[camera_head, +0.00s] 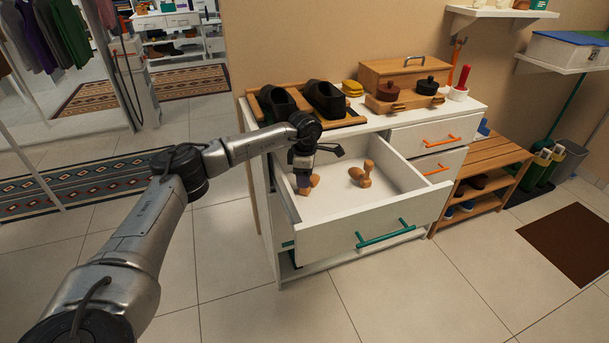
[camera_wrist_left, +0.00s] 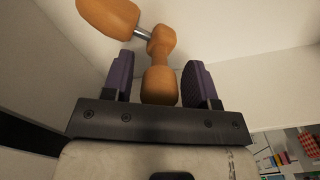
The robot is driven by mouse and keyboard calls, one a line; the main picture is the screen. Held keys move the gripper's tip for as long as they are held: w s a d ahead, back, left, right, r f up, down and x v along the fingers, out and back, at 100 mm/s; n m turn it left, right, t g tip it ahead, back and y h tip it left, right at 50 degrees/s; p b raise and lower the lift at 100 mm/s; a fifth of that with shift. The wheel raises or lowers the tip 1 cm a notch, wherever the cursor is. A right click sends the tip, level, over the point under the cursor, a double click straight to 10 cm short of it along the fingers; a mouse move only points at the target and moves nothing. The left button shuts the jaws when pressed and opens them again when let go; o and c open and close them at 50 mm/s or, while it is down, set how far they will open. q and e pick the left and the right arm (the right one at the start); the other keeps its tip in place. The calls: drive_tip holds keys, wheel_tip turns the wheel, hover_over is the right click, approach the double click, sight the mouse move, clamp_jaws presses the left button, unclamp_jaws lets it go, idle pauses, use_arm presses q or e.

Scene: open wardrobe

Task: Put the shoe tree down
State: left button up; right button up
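A wooden shoe tree (camera_head: 305,190) is in the open white drawer (camera_head: 390,208), near its left side. My left gripper (camera_head: 303,182) points down into the drawer over it and hides part of it. In the left wrist view the shoe tree (camera_wrist_left: 160,50) shows a rounded end, a metal rod and a second wooden part. Its rounded end is between the two purple fingers (camera_wrist_left: 160,82), with a gap on each side, so the gripper is open around it. A second shoe tree (camera_head: 362,174) is in the drawer to the right. My right gripper is not in view.
Black shoes (camera_head: 325,99) on a wooden rack, a wooden box (camera_head: 405,75) and brush items stand on the dresser top behind the drawer. The drawer walls rise around my gripper. A wooden shelf bench (camera_head: 490,158) stands to the right.

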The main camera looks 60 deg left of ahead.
use_arm(q)
drive_tip(key=shift+r, duration=0.1)
drive_tip(key=shift+r, duration=0.25)
wheel_tip(320, 180, up, 7)
drive_tip(key=p, duration=0.3)
drive_tip(key=shift+r+p, duration=0.15)
drive_tip(key=shift+p, duration=0.25)
